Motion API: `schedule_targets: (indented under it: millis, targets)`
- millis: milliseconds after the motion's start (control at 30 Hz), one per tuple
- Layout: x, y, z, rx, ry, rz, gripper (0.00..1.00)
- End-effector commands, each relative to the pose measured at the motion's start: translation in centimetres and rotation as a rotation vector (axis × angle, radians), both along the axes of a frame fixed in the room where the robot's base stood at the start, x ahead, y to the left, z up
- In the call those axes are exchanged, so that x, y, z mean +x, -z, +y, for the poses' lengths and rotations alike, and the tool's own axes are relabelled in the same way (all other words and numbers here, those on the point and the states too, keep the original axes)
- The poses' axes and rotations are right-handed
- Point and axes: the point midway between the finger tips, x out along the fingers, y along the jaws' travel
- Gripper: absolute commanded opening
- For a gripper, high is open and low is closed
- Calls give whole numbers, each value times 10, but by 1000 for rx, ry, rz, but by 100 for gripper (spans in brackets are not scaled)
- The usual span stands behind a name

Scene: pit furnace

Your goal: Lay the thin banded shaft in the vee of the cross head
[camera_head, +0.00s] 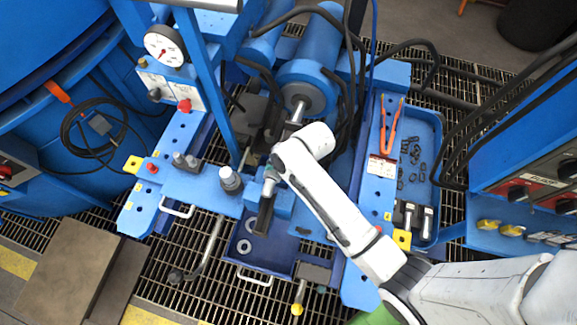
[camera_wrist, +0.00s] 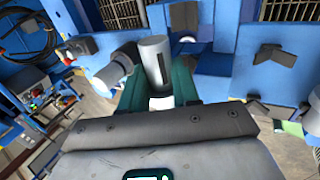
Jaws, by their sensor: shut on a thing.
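My gripper (camera_wrist: 157,85) has teal fingers closed around a grey cylindrical shaft (camera_wrist: 153,58), whose rounded end stands up between them in the wrist view. I cannot make out its bands. In the head view my gripper (camera_head: 270,182) is over the blue cross beam, near its middle, and largely hides the shaft. A dark grey angled piece (camera_head: 265,216) sits just in front of the gripper at the beam. I cannot tell whether it is the vee of the cross head, or whether the shaft touches anything.
A blue hydraulic cylinder (camera_head: 312,60) lies behind. A blue tray (camera_head: 257,243) with rings is below. Orange-handled tongs (camera_head: 386,128) lie right. A gauge (camera_head: 165,46) stands back left; hoses loop behind.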

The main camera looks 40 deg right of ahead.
Motion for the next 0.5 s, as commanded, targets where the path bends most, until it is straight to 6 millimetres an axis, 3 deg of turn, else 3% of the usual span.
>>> schedule_targets:
  millis: [500]
  targets:
    - [2,16,2,2,-2,-7,0]
